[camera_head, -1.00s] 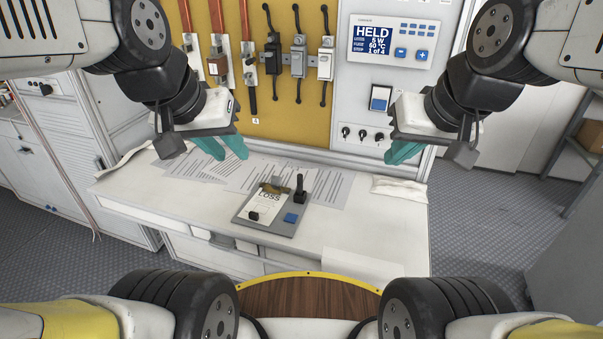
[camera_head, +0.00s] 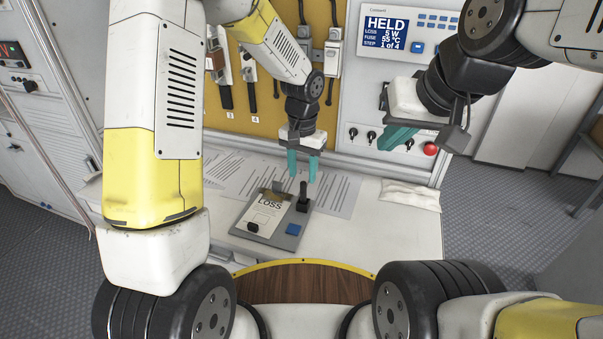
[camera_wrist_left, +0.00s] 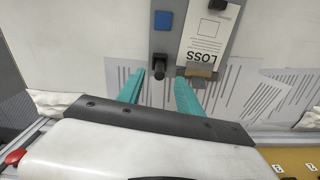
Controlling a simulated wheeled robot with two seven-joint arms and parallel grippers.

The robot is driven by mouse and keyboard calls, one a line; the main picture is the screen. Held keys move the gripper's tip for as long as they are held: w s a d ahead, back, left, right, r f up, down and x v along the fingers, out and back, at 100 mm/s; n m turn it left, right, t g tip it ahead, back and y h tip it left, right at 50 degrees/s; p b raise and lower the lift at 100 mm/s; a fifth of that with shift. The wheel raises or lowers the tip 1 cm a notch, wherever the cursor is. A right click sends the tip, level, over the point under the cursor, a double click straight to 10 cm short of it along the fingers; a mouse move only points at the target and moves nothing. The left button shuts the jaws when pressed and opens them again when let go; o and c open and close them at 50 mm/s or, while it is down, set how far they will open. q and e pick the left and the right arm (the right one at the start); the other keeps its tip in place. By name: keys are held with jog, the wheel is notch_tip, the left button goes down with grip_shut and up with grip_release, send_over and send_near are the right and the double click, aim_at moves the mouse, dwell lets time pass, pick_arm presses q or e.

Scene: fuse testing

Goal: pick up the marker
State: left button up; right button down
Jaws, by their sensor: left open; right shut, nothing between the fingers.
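A black upright piece, which looks like the marker (camera_head: 303,197), stands at the back right of a grey board (camera_head: 283,240) on the white bench. My left gripper (camera_head: 303,180) points down with its teal fingers open, its tips just above the marker. In the left wrist view the marker (camera_wrist_left: 159,66) shows in line with the gap between the fingertips (camera_wrist_left: 154,86). I cannot tell whether the fingers touch it. My right gripper (camera_head: 390,145) is shut and empty, held up at the right before the panel.
The board also carries a LOSS card (camera_head: 267,215), a small black piece (camera_head: 253,227) and a blue square (camera_head: 293,230). Printed sheets (camera_head: 335,195) lie behind it. A white cloth (camera_head: 411,195) lies at the bench's right end. A yellow fuse panel (camera_head: 240,130) stands behind.

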aim_at(303, 193)
pick_arm(q)
jog(key=shift+w+d+f, duration=0.15)
jog(key=shift+d+f, duration=0.1)
jog(key=shift+f, duration=0.6)
notch_tip(303, 193, down, 7)
jog(key=shift+w+a, duration=0.1)
jog(key=shift+c, duration=0.4)
grip_shut()
